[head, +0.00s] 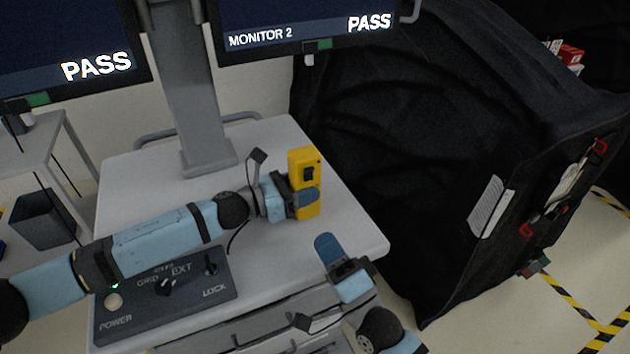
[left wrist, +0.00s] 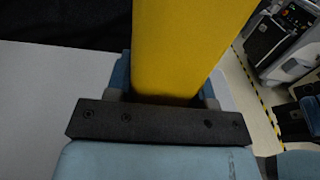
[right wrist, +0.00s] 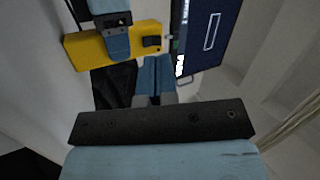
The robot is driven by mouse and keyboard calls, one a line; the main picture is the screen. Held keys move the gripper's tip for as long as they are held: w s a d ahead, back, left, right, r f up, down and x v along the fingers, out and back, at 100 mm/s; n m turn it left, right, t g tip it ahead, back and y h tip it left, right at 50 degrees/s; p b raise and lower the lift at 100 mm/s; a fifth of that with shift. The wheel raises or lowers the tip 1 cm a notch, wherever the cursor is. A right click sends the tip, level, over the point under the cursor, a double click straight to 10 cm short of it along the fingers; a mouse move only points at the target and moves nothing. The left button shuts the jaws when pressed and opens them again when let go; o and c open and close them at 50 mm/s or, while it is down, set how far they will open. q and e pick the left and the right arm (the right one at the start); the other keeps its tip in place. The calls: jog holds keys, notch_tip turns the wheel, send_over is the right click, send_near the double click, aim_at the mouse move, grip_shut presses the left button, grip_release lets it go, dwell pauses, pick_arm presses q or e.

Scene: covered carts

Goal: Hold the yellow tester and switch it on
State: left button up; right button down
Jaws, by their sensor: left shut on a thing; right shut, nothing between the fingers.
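The yellow tester (head: 303,168) is upright above the cart top in the head view, with a black switch on its upper face. My left gripper (head: 308,198) is shut on its lower part. The tester fills the middle of the left wrist view (left wrist: 185,45). In the right wrist view the tester (right wrist: 85,50) lies sideways at the upper left, its dark switch at its right end. My right gripper (head: 326,246) is shut and empty, below and apart from the tester. Its fingers show in the right wrist view (right wrist: 154,75). The switch's position is too small to tell.
A grey control box (head: 190,295) with knobs sits at the cart's front left. Two monitors reading PASS, one labelled MONITOR 2 (head: 300,35), hang on a grey column (head: 190,100). A black covered cart (head: 400,130) stands close on the right. The white cart top (head: 345,225) is clear around the tester.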

aim_at(311, 170)
jog(key=d+f+m+t+h, duration=0.1)
jog(key=m, duration=0.1)
jog(key=d+f+m+t+h, duration=0.1)
jog(key=d+m+t+h, duration=0.1)
jog(key=m, duration=0.1)
jog(key=shift+s+f, duration=0.1)
jog(key=shift+f, duration=0.1)
jog(key=x, duration=1.4)
